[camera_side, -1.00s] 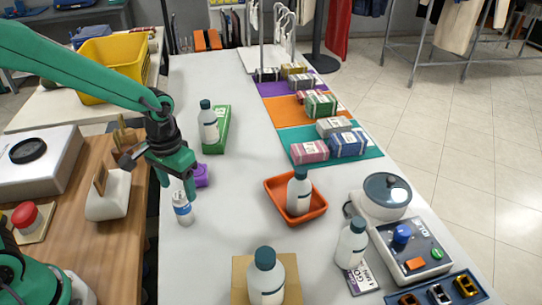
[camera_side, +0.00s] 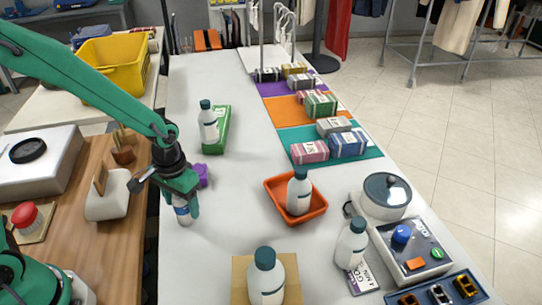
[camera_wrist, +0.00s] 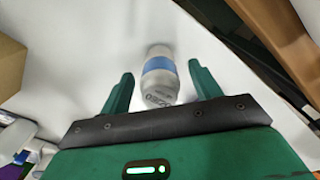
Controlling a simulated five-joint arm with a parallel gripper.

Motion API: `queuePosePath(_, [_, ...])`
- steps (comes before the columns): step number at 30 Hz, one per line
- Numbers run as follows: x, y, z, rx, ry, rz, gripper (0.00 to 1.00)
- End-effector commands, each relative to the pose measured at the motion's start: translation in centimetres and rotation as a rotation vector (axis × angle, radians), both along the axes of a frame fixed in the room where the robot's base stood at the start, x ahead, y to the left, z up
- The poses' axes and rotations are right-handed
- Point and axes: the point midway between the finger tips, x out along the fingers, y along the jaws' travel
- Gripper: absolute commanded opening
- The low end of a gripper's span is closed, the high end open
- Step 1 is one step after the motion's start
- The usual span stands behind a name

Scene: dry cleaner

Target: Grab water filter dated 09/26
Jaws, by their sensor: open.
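The water filter (camera_side: 183,214) is a small white cylinder with a blue band, standing on the white table near its left edge. In the wrist view the filter (camera_wrist: 160,76) lies between the two green fingers, with dark print on its near end that I cannot read fully. My gripper (camera_side: 181,201) is around the top of the filter in the side view, with its upper part hidden behind the fingers. In the wrist view my gripper (camera_wrist: 161,88) is open, with gaps on both sides of the filter.
A purple block (camera_side: 201,176) sits just behind the gripper. An orange tray (camera_side: 318,208) holds another bottle to the right. A wooden counter (camera_side: 118,240) borders the left. The table middle is clear.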

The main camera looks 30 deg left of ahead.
Motion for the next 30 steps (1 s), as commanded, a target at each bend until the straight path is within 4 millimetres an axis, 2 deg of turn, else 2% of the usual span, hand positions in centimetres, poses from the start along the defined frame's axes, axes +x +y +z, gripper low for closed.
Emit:
queuePosePath(3, [-0.1,0.0,-1.1,0.000,0.003,0.000,0.63])
queuePosePath(7, [0.0,0.0,-1.7,0.000,0.001,0.000,0.63])
queuePosePath(22, [0.0,0.0,-1.8,0.000,-0.001,0.000,0.63])
queuePosePath(23, [0.0,0.0,-1.8,0.000,-0.001,0.000,0.61])
queuePosePath(30, [0.0,0.0,-1.8,0.000,-0.001,0.000,0.14])
